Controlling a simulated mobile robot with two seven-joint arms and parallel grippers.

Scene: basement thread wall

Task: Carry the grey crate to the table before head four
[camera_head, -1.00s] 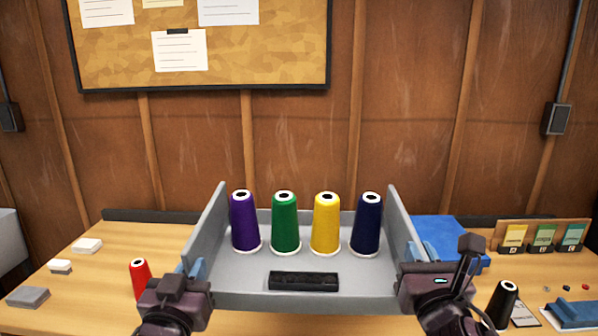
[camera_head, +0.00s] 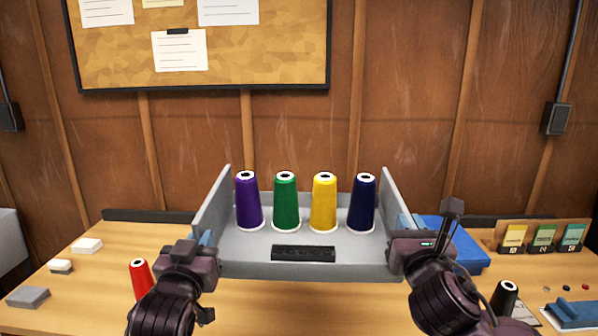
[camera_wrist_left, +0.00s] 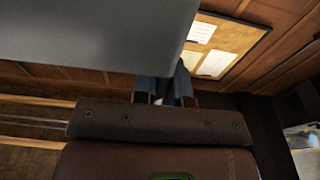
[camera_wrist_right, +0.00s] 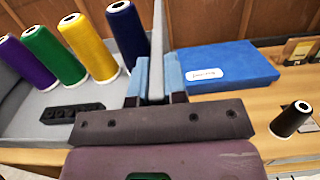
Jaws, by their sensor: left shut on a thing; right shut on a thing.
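The grey crate (camera_head: 345,268) is held up level between my two grippers in the head view, over the front part of the wooden table. It holds a purple cone (camera_head: 248,202), a green cone (camera_head: 286,203), a yellow cone (camera_head: 324,203) and a navy cone (camera_head: 362,204), all upright, with a black block (camera_head: 303,253) in front of them. My left gripper (camera_head: 207,240) is shut on the crate's left wall. My right gripper (camera_head: 405,225) is shut on its right wall, with blue finger pads on both sides of the wall in the right wrist view (camera_wrist_right: 156,80).
A red cone (camera_head: 140,278) and several small blocks stand on the table (camera_head: 95,262) at the left. A blue box (camera_head: 455,245), a black cone (camera_head: 504,297) and a card rack (camera_head: 543,238) are at the right. A wooden wall with a cork board (camera_head: 250,50) rises behind.

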